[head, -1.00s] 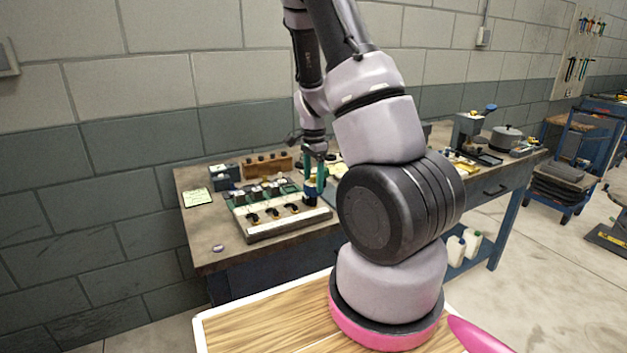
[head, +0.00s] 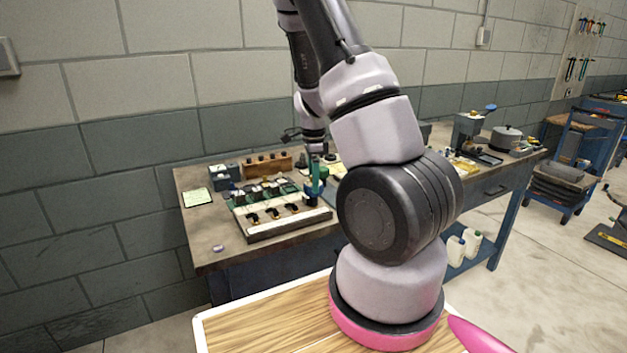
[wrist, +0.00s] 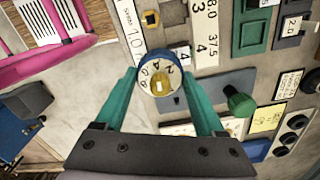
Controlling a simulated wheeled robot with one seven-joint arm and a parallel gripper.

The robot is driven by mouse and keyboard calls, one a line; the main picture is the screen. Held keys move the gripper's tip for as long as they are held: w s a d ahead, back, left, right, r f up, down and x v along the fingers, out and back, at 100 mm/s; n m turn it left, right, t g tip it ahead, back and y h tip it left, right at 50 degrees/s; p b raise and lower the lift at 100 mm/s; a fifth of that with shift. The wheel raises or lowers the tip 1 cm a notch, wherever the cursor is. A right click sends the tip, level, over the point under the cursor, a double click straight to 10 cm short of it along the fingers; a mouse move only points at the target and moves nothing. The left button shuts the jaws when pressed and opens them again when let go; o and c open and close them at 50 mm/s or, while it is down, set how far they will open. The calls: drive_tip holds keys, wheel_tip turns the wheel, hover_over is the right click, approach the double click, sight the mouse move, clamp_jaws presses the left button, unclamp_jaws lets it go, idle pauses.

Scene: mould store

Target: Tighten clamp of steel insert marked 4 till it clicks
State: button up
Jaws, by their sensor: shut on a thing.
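My gripper (head: 316,188) is at the right end of the fixture tray (head: 285,230) on the workbench. In the wrist view its green fingers (wrist: 161,80) are shut on a blue round tool with a numbered dial top (wrist: 150,73) and a yellow pointer. The tool is seen from above, so its lower end and what it touches are hidden. A white tag with a 4 (wrist: 182,56) lies just right of the tool. Several metal blocks sit along the tray's back, with dark slots in front. I cannot tell which clamp is under the tool.
A wooden block (head: 267,166) stands behind the tray. A pale green card (head: 198,198) lies to its left and a small grey oval piece (head: 218,248) near the front edge. A green knob (wrist: 239,102) and a yellow note (wrist: 266,118) are right of the fingers.

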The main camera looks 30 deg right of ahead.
drive_tip(key=shift+n, duration=0.5)
drive_tip(key=shift+r, duration=0.15)
drive_tip(key=shift+r, duration=2.4)
